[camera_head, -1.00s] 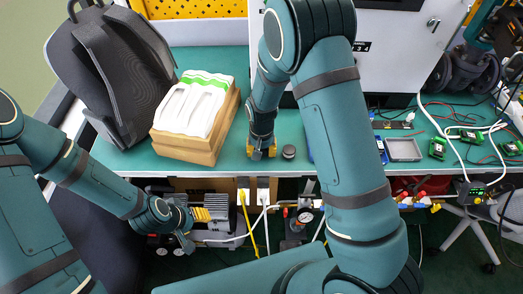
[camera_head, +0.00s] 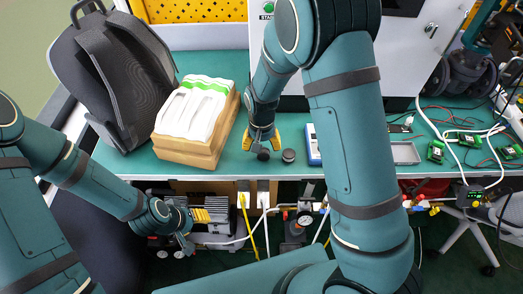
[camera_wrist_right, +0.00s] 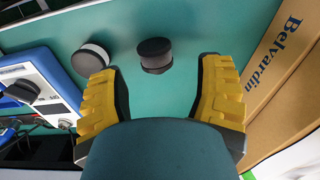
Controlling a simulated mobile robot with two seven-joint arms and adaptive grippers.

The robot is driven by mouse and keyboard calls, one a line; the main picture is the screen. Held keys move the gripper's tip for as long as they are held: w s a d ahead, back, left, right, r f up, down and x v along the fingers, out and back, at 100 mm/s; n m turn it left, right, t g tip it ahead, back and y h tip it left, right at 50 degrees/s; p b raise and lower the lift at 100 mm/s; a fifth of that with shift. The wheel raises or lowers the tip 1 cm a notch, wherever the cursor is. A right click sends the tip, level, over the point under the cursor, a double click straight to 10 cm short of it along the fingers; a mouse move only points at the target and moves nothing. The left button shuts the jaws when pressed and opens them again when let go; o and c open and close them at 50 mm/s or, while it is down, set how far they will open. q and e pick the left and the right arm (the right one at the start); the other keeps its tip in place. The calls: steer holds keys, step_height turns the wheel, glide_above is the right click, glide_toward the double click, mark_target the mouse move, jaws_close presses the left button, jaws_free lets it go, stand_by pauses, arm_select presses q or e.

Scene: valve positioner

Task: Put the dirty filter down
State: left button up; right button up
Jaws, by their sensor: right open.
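A small dark grey round filter (camera_head: 263,155) rests on the green bench top near its front edge. In the right wrist view this filter (camera_wrist_right: 155,54) lies just beyond and between the fingertips, with a gap on both sides. My right gripper (camera_head: 262,143) is open with its yellow fingers spread, and nothing is held. A second round piece (camera_head: 288,155) stands to the right of it; in the wrist view this piece (camera_wrist_right: 91,58) has a pale side and dark top. My left gripper (camera_head: 184,240) hangs low, below the bench edge; its fingers are unclear.
A cardboard box (camera_head: 185,152) with white packs stands to the left, beside a dark backpack (camera_head: 115,75). A blue-and-white meter (camera_head: 313,146) is to the right, partly behind my right arm. A grey tray (camera_head: 404,153) and several green circuit boards lie further right.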

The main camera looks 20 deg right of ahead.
step_height(320, 180, up, 6)
steer(key=n+t+y, duration=0.1)
steer(key=t+y, duration=0.1)
steer(key=y, duration=0.2)
glide_toward(262, 200)
steer(key=x, duration=0.2)
steer(key=a+x, duration=0.1)
steer(key=x, duration=0.1)
steer(key=p+x, duration=0.1)
steer(key=x, duration=0.2)
steer(key=shift+s+a+r, duration=0.15)
steer(key=shift+s, duration=0.25)
steer(key=shift+s+a, duration=0.2)
steer(key=shift+s, duration=0.2)
arm_select(q)
steer(key=shift+w+r, duration=0.2)
steer(key=shift+r, duration=0.4)
steer(key=shift+s, duration=0.15)
arm_select(e)
steer(key=shift+s, duration=0.1)
